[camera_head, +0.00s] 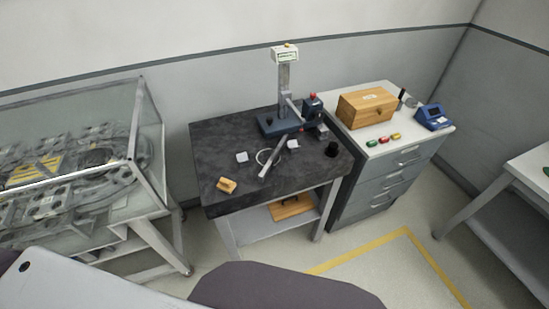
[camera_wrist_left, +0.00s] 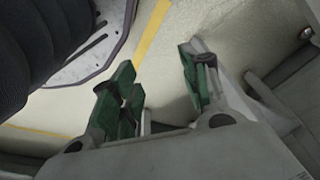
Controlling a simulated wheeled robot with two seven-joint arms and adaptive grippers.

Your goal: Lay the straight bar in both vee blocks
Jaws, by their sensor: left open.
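A grey bar (camera_head: 271,163) lies at a slant on the black stone table (camera_head: 222,145), in front of a height gauge stand. Two small light blocks lie near it, one to its left (camera_head: 242,157) and one to its right (camera_head: 293,145); they may be the vee blocks, but their grooves are too small to make out. The bar appears to lie between them, not on either. My left gripper (camera_wrist_left: 157,65) shows in the left wrist view, open and empty above the floor, away from the table. My right gripper is not in view.
A height gauge (camera_head: 284,90) stands at the table's back. A thin ring (camera_head: 259,157) touches or overlaps the bar in view. A drawer cabinet (camera_head: 400,160) stands right, a glass case (camera_head: 130,130) left.

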